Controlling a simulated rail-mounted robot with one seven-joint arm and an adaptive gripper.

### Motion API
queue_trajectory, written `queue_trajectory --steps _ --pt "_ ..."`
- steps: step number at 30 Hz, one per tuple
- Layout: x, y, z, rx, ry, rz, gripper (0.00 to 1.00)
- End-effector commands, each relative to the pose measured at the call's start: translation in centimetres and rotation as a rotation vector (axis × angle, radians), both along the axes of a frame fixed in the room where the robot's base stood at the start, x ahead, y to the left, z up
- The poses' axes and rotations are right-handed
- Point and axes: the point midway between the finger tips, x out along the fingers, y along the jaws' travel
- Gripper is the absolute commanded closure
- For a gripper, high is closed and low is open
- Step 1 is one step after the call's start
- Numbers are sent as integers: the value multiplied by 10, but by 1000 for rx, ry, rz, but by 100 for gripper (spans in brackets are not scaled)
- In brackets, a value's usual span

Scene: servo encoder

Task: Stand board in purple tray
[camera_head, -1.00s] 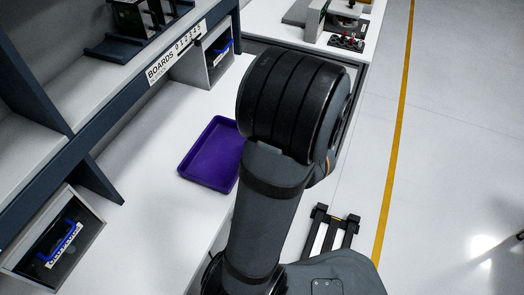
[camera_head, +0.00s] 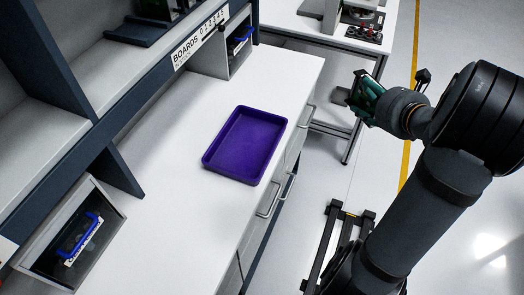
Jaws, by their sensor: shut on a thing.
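The purple tray (camera_head: 246,145) lies flat and empty on the white worktop, in the middle of the head view. My gripper (camera_head: 373,103) is at the right, beyond the worktop's front edge and above the floor. It is shut on a board (camera_head: 361,93), a small dark green plate held tilted at the jaws. The gripper is well apart from the tray, to its right and higher in the picture. The fingers partly hide the board, so its exact grip and lower edge cannot be told.
A shelf unit with a BOARDS label (camera_head: 199,45) runs along the left. A dark rack (camera_head: 141,31) stands on it. Bins with blue handles (camera_head: 85,233) sit below. A second table (camera_head: 315,32) stands at the back. The worktop around the tray is clear.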

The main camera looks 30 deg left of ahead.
Motion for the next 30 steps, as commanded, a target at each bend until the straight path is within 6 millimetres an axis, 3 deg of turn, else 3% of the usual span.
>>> queue_trajectory --steps 1,3,9,13,20,30 --pt "-1 26 -6 -1 -8 88 84" --pt "-7 59 -9 -5 -16 205 84" --pt "-43 134 -16 -8 -33 505 84" --pt "-67 162 -19 -8 -43 638 84" --pt "-93 185 -23 -6 -49 743 84" --pt "-138 244 -67 -6 -44 752 84"
